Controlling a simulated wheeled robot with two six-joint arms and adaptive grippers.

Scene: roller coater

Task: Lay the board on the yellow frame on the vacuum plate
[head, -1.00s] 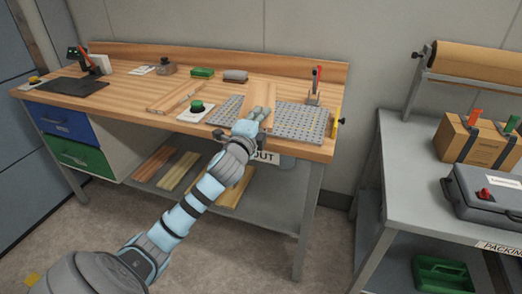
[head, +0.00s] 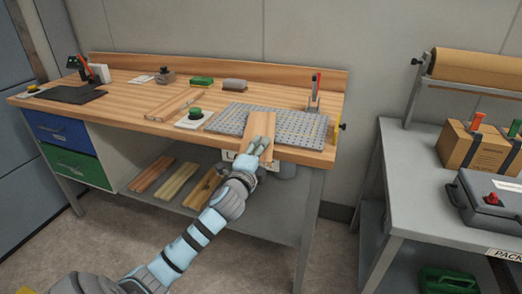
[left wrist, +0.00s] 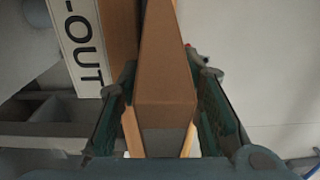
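The wooden board (head: 261,126) lies lengthwise over the grey perforated vacuum plate (head: 298,127) in the head view, its near end towards the bench's front edge. I cannot tell whether it touches the plate. My left gripper (head: 257,145) is at that near end with a finger on each side. In the left wrist view the board (left wrist: 165,65) runs between the two fingers of the gripper (left wrist: 166,100); any small gap there is hard to judge. My right gripper is not in view.
Several boards (head: 177,180) lie on the lower shelf. The packing table (head: 420,190) stands at the right.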

